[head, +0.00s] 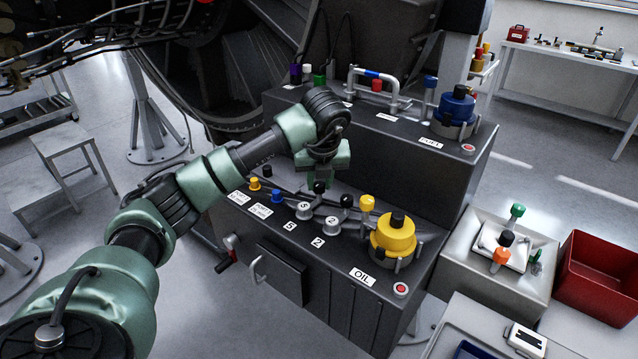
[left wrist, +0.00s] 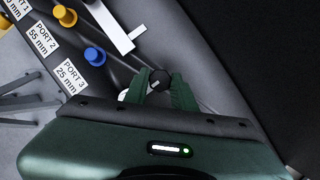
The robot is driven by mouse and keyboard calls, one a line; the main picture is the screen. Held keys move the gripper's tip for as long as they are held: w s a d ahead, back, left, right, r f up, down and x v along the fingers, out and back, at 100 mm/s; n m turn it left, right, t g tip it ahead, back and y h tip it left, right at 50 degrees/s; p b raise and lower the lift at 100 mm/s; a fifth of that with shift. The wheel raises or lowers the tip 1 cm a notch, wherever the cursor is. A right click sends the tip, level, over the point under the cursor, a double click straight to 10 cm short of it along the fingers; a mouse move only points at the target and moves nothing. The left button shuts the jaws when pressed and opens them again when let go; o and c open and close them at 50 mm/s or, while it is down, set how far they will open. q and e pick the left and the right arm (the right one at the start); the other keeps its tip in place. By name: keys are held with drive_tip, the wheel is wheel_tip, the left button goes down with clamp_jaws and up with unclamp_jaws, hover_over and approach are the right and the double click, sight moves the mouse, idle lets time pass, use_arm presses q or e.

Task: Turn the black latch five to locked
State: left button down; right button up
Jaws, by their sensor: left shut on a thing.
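Latch five is a pale round hub marked 5 (head: 304,210) on the dark console's lower deck, with a lever ending in a black knob (head: 320,187). My left gripper (head: 319,182) comes down from above and is shut on that knob. In the left wrist view, the black knob (left wrist: 159,82) sits between the two green fingers (left wrist: 160,90). The fingers hide most of the lever there. A similar latch marked 2 (head: 331,223), with its own black knob (head: 347,201), stands just to the right. My right gripper is out of view.
A yellow oil cap (head: 393,238) stands right of the latches. Blue (head: 277,196) and yellow (head: 254,184) port plugs stand to the left. The console's raised back step (head: 400,160) rises close behind my gripper, with a handle (head: 375,80) and blue cap (head: 457,104) on top.

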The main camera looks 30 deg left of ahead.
use_arm(q)
drive_tip(key=shift+r, duration=0.1)
idle(0.4)
drive_tip(key=c, duration=1.2)
unclamp_jaws()
drive_tip(key=shift+o, duration=0.2)
drive_tip(key=b+v, duration=0.1)
drive_tip(key=v, duration=0.6)
drive_tip(key=shift+r+b, duration=0.3)
drive_tip(key=shift+b, duration=0.1)
drive_tip(key=shift+s+d, duration=0.1)
drive_tip(key=shift+d, duration=0.05)
